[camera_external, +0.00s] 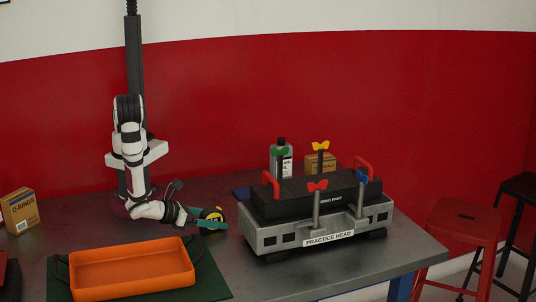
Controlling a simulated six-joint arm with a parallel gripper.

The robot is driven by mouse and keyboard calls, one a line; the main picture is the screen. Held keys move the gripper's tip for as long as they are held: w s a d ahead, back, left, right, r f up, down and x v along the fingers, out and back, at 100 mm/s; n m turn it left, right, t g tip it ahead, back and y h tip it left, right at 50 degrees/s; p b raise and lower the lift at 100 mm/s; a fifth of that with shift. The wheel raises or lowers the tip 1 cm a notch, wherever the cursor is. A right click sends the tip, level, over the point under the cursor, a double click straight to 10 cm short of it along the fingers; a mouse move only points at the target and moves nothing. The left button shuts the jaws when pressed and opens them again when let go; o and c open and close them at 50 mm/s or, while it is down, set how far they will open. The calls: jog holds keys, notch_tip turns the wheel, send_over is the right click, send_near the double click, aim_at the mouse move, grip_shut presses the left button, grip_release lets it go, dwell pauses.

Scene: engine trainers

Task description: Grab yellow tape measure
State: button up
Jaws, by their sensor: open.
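The yellow tape measure (217,213), yellow with black parts, sits on the grey workbench left of the practice head. My gripper (205,219) is right at it, reaching in low from the left. The jaws are open. A teal part at the gripper's end lies across the front of the tape measure and hides its lower side. The view is too small to tell whether the fingers touch it.
An orange tray (130,282) lies on a green mat (209,277) in front of my arm. The grey practice head (262,238), with a black cover and coloured wing knobs, stands to the right. An O-rings box (20,211) is at far left.

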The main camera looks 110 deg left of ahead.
grip_shut()
dwell(0.4)
